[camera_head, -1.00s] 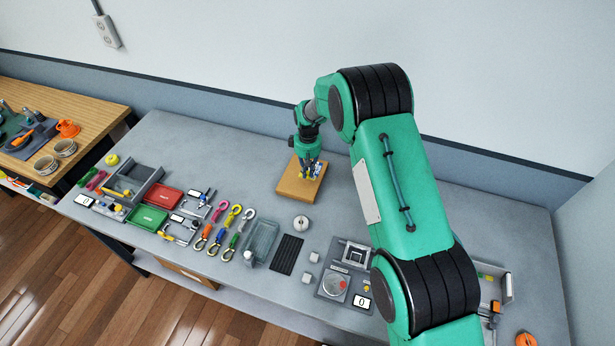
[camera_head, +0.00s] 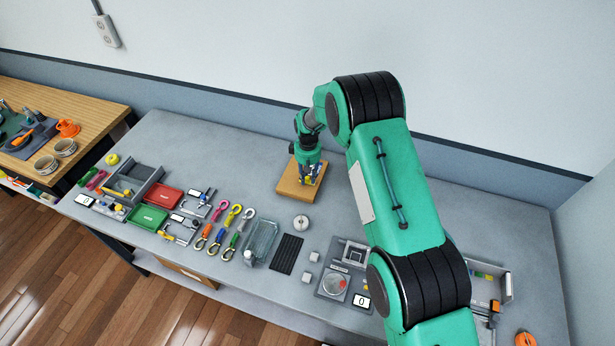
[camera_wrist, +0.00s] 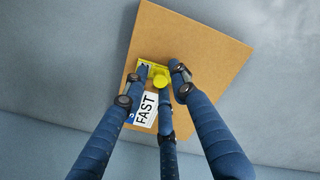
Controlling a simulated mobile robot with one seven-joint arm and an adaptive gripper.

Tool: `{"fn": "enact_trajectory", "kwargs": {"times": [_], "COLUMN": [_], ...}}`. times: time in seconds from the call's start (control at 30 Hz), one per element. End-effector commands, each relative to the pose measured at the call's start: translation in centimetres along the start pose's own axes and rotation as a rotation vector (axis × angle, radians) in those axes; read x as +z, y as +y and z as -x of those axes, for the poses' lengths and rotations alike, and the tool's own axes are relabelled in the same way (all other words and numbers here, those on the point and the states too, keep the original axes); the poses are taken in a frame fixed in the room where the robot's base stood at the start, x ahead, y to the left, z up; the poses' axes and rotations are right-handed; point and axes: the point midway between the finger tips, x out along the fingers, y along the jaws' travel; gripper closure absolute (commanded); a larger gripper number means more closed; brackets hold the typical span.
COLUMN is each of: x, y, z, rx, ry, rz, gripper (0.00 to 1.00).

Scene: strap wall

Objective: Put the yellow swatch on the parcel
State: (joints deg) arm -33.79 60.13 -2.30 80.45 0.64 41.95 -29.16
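The yellow swatch (camera_wrist: 159,75), a small plate with a round knob, shows in the wrist view against the brown parcel (camera_wrist: 195,40). It looks to lie flat on the parcel's top, beside the white and blue FAST label. My gripper (camera_wrist: 160,74) has its three blue fingers around the knob. The left and right fingertips stand apart from it; the middle finger overlaps its lower edge, and contact there is unclear. In the head view the parcel (camera_head: 291,190) lies on the grey bench, with my gripper (camera_head: 309,178) low over it.
A round grey-white object (camera_head: 301,222) and a black ribbed mat (camera_head: 286,254) lie in front of the parcel. Coloured straps (camera_head: 233,218), a red tray (camera_head: 165,198) and a green tray (camera_head: 147,218) are to the left. The bench behind the parcel is clear.

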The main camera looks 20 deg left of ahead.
Motion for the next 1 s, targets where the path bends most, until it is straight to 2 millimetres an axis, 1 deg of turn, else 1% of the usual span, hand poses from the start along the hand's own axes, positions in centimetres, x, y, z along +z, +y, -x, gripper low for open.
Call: {"fn": "enact_trajectory", "kwargs": {"times": [0.37, 0.57, 0.77, 1.0], "x": [0.0, -0.1, -0.1, -0.1], "y": [0.0, 0.1, 0.1, 0.1], "z": [0.2, 1.0, 3.0, 6.6], "rx": [0.000, 0.001, 0.001, 0.002], "ry": [0.001, 0.002, 0.003, 0.003], "rz": [0.000, 0.000, 0.000, 0.000], "gripper": [0.67, 0.67, 0.67, 0.67]}}
